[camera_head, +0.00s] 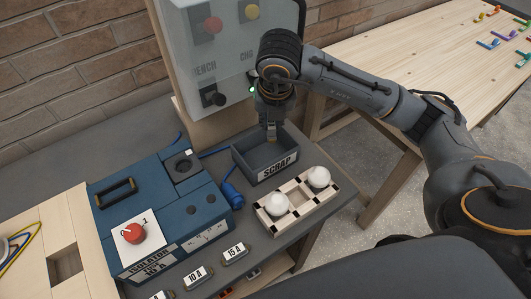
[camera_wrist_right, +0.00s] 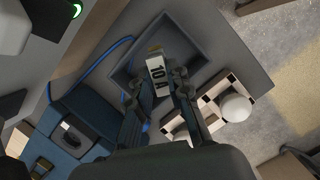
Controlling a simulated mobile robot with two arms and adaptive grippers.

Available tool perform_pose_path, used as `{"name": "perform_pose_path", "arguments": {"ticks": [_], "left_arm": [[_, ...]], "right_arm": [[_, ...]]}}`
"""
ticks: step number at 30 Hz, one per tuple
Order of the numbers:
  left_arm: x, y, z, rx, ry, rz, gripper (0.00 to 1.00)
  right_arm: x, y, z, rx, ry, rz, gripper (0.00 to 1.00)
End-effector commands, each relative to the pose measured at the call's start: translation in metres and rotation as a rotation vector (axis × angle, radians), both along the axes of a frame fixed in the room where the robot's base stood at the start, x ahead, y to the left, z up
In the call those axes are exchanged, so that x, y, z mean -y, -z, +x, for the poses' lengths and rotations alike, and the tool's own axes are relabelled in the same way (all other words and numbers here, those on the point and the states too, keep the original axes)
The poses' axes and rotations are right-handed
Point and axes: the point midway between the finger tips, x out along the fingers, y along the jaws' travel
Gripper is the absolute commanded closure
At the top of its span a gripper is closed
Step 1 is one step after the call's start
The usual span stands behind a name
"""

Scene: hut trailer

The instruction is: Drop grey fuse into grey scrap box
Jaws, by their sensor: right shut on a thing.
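My right gripper (camera_head: 271,128) points down over the open grey scrap box (camera_head: 254,172), which bears a white SCRAP label. In the wrist view the gripper (camera_wrist_right: 158,80) is shut on a small fuse (camera_wrist_right: 156,66) with a white "10 A" label. The fuse is at the mouth of the scrap box (camera_wrist_right: 196,30); I cannot tell whether it touches the box. In the head view only a small tip of the fuse (camera_head: 272,139) shows below the fingers. My left gripper is not in view.
A wooden crate (camera_head: 275,226) with white bulbs stands in front of the scrap box. A blue isolator unit (camera_head: 180,212) with a red knob is at left. Labelled fuses (camera_head: 235,252) lie along the front. A grey panel (camera_head: 225,60) stands behind.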

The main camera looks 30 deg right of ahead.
Motion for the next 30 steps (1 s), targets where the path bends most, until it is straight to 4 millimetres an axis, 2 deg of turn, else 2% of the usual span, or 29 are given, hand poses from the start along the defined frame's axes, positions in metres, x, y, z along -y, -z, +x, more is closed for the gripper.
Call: {"name": "perform_pose_path", "arguments": {"ticks": [1, 3, 8, 18, 19, 22, 30], "left_arm": [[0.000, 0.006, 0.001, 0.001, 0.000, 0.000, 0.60], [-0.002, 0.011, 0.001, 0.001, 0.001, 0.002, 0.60], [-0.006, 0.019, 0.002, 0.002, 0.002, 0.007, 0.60], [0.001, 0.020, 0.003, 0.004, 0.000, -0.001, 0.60], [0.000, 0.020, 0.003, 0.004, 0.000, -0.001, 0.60], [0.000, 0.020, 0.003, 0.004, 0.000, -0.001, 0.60], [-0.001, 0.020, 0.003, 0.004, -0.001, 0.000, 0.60]], "right_arm": [[0.000, 0.012, -0.001, -0.007, 0.001, -0.001, 1.00], [0.001, 0.022, -0.002, -0.011, 0.003, -0.003, 1.00], [0.002, 0.040, -0.002, -0.014, 0.006, -0.004, 1.00], [0.002, 0.045, -0.003, -0.017, 0.007, -0.004, 1.00], [0.002, 0.045, -0.003, -0.017, 0.007, -0.004, 0.78], [0.002, 0.045, -0.003, -0.018, 0.007, -0.005, 0.58], [0.002, 0.045, -0.003, -0.019, 0.007, -0.005, 0.56]]}}
